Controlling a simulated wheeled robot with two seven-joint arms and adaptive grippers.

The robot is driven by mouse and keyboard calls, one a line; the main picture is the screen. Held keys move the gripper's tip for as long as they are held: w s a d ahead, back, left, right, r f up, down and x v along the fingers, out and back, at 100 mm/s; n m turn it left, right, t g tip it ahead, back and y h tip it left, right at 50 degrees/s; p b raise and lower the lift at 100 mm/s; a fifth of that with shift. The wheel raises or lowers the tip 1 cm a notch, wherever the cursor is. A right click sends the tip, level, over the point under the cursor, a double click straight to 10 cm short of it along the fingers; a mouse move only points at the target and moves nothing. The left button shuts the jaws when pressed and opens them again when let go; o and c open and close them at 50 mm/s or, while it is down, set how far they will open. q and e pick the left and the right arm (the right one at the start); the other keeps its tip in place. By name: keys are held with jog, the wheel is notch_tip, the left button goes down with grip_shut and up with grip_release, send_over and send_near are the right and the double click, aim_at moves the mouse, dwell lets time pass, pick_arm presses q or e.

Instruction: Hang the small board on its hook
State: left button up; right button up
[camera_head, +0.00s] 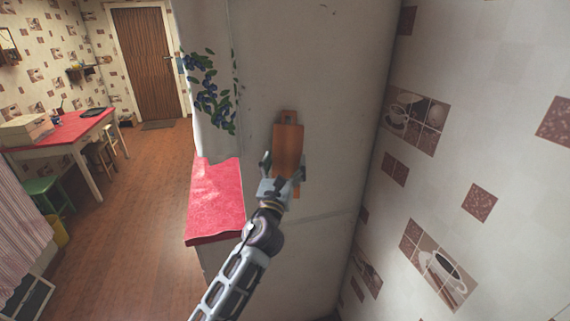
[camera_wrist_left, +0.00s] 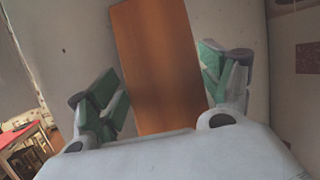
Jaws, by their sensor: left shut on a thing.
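The small board (camera_head: 288,146) is brown wood with a narrower tab at its top. It stands nearly upright, tilted slightly, in front of the pale wall panel. My left gripper (camera_head: 282,174) is shut on the lower part of the board. In the left wrist view the board (camera_wrist_left: 158,65) rises between the green-padded fingers of the left gripper (camera_wrist_left: 160,88). I cannot make out a hook; it may be hidden behind the board's top. I cannot tell whether the board touches the panel. My right gripper is not in view.
A red-topped counter (camera_head: 216,198) stands left of the panel, close to my left arm. A tiled-pattern wall (camera_head: 480,150) is on the right. A red table (camera_head: 70,128) with a box (camera_head: 25,130) and stools stands far left. The wooden floor (camera_head: 140,200) between is open.

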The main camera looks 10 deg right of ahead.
pick_arm(q)
jog(key=o, duration=1.5)
jog(key=shift+o, duration=0.2)
jog(key=shift+s+f, duration=0.1)
jog(key=v, duration=1.1)
jog(key=shift+s+a, duration=0.2)
jog(key=shift+s, duration=0.15)
jog(key=shift+n, duration=0.4)
